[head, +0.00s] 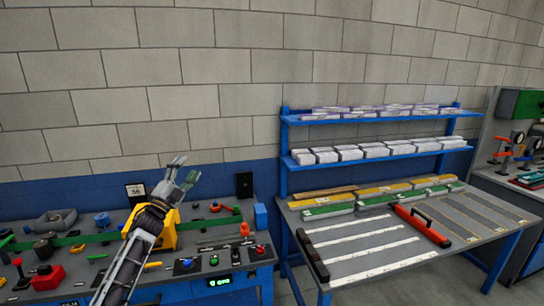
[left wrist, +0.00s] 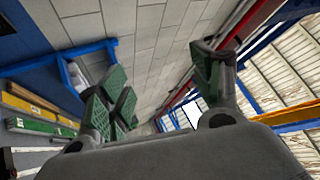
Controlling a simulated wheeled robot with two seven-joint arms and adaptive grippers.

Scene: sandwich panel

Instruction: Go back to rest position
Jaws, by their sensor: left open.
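My left gripper (head: 182,173) is raised over the left workbench in the head view, in front of the wall, with its fingers pointing up. In the left wrist view its fingers (left wrist: 165,90) with green pads are spread apart, and nothing is between them. The gripper is open and empty. My right gripper is in neither view.
The left bench (head: 190,220) holds tools, a yellow device (head: 166,232) and buttons, below and around my left arm. A blue-framed table (head: 340,222) with strips, a red-and-black bar (head: 422,226) and shelves of white packs (head: 380,149) stands to the right.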

